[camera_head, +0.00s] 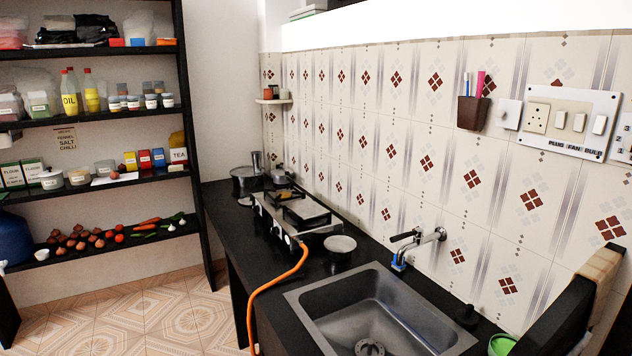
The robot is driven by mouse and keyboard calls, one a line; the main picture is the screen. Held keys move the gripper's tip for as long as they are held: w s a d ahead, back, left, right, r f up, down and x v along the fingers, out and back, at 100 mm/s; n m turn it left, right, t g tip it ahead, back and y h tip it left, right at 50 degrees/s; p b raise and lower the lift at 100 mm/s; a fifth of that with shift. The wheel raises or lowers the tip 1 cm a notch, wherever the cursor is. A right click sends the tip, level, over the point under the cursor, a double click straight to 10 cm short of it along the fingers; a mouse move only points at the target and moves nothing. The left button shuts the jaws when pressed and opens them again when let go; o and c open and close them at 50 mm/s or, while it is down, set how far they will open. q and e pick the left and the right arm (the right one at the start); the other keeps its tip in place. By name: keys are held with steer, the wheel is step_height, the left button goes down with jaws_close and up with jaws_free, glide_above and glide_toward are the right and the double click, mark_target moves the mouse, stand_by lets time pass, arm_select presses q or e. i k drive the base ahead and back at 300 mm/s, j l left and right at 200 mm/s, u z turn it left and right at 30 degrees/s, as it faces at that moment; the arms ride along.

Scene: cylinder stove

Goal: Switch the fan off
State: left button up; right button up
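A white switchboard (568,103) is on the tiled wall at the upper right. It carries a socket (537,118) and a row of three rocker switches, with the labels PLUG, FAN and BULB below. The middle switch (579,122) stands roughly above the FAN label. The switch positions are too small to tell. A second plate (624,138) with numbers is cut off by the right edge. The fan itself is not in view.
A black counter with a sink (372,312), tap (420,243) and gas stove (292,215) runs below the wall. An orange hose (268,287) hangs off its front. A brown brush holder (473,112) is left of the switchboard. Stocked shelves stand left; the tiled floor (150,320) looks clear.

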mark_target(579, 117)
steer(key=z, duration=1.3)
